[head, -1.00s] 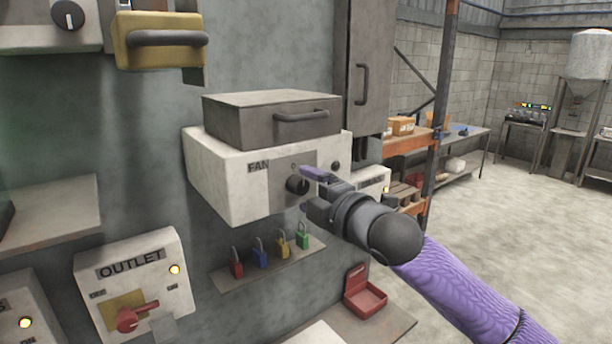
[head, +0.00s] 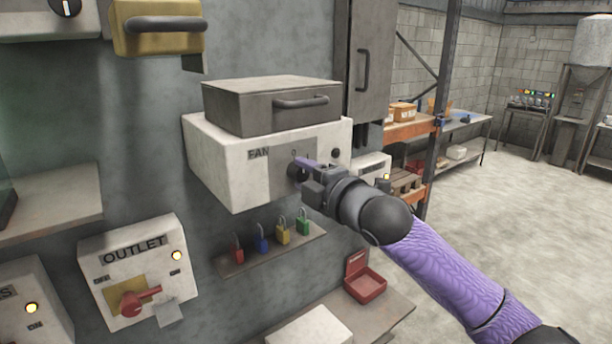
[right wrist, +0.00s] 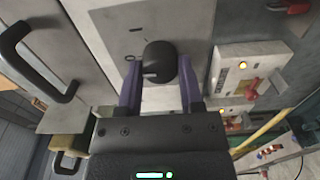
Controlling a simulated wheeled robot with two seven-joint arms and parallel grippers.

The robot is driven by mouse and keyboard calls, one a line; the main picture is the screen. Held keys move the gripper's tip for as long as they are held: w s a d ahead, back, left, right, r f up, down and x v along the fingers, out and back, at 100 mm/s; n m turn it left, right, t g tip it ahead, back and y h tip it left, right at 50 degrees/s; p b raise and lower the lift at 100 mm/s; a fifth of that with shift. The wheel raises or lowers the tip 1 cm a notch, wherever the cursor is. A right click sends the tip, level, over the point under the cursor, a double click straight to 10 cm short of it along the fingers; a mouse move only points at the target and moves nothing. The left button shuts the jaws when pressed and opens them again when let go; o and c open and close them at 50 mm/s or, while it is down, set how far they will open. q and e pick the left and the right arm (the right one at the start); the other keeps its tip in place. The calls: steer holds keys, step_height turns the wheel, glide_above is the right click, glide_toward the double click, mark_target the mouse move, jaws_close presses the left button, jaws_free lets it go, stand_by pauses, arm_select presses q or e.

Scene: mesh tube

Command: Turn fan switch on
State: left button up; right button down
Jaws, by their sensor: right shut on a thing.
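The white fan box (head: 228,160), labelled FAN, is on the grey wall under a dark case with a handle. Its black rotary knob (right wrist: 159,61) shows in the right wrist view between two purple fingers, with a light mark on its face. My right gripper (head: 304,168) is at the knob and shut on it. In the head view the gripper partly hides the knob. A small round lamp (head: 336,153) at the right of the fan panel is dark. My left gripper is not in view.
Below hang several coloured padlocks (head: 262,243) on a ledge. The OUTLET box (head: 130,262) with a red switch is at the lower left. A red tray (head: 364,280) is at the lower middle. A yellow box (head: 158,30) is above. Open floor lies to the right.

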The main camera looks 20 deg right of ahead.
steer(key=shift+r+m+p, duration=0.1)
steer(key=shift+m+p, duration=0.8)
steer(key=shift+m, duration=0.4)
steer(key=m+p, duration=0.2)
steer(key=m, duration=0.1)
steer(key=shift+m, duration=0.3)
steer(key=m+p, duration=0.1)
steer(key=m, duration=0.2)
steer(key=shift+p, duration=0.4)
steer(key=shift+m+p, duration=0.5)
steer(key=shift+m, duration=0.8)
steer(key=shift+f, duration=0.2)
steer(key=shift+c, duration=1.2)
jaws_free()
